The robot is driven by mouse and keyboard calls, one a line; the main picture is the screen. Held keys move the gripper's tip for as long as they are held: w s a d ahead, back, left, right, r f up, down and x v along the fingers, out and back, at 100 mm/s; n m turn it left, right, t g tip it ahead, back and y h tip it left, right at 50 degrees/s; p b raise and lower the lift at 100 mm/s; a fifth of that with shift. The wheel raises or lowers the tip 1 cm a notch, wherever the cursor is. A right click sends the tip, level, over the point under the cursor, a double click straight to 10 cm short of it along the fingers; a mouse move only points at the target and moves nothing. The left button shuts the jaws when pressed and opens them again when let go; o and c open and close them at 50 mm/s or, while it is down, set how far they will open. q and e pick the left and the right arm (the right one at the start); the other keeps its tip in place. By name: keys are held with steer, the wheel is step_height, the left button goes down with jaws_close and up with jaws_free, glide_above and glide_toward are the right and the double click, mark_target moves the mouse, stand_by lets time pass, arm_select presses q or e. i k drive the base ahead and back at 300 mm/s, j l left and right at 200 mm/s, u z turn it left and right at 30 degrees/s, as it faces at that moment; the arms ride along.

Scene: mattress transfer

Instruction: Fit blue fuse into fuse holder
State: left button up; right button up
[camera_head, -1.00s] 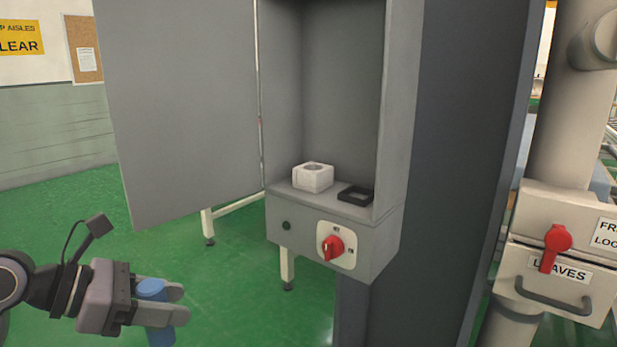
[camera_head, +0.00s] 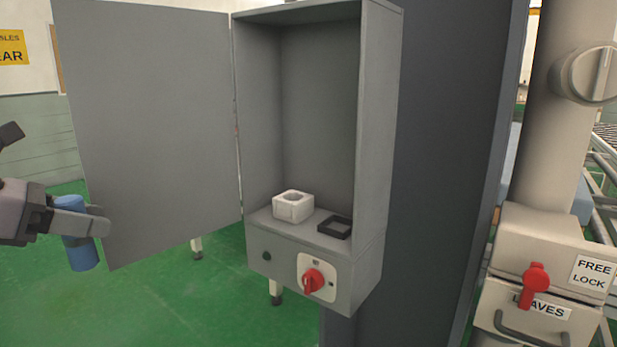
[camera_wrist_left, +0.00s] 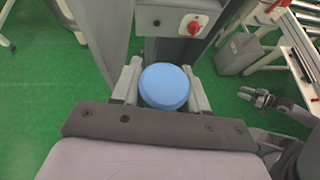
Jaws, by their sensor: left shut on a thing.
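The blue fuse (camera_head: 80,248) is a blue cylinder, slightly tilted, held clear of the floor at the left of the head view. My left gripper (camera_head: 92,220) is shut on it, fingers on its sides. The fuse's round top (camera_wrist_left: 164,86) shows between the fingers in the left wrist view. The white fuse holder (camera_head: 290,212), a block with a round opening, stands on the open cabinet's ledge, right of and apart from the fuse. My right gripper (camera_wrist_left: 256,96) shows small at the right of the left wrist view; its opening is unclear.
The grey cabinet (camera_head: 375,140) has its door (camera_head: 150,130) swung open to the left, beside my left gripper. A black square frame (camera_head: 336,228) lies right of the holder. A red rotary switch (camera_head: 313,281) sticks out below. The cabinet front is clear.

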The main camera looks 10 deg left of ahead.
mark_target(294, 210)
steer(key=i+l+z, duration=0.1)
steer(key=i+l, duration=0.2)
steer(key=i, duration=0.15)
steer(key=i+l+z, duration=0.15)
steer(key=i, duration=0.3)
steer(key=l, duration=0.1)
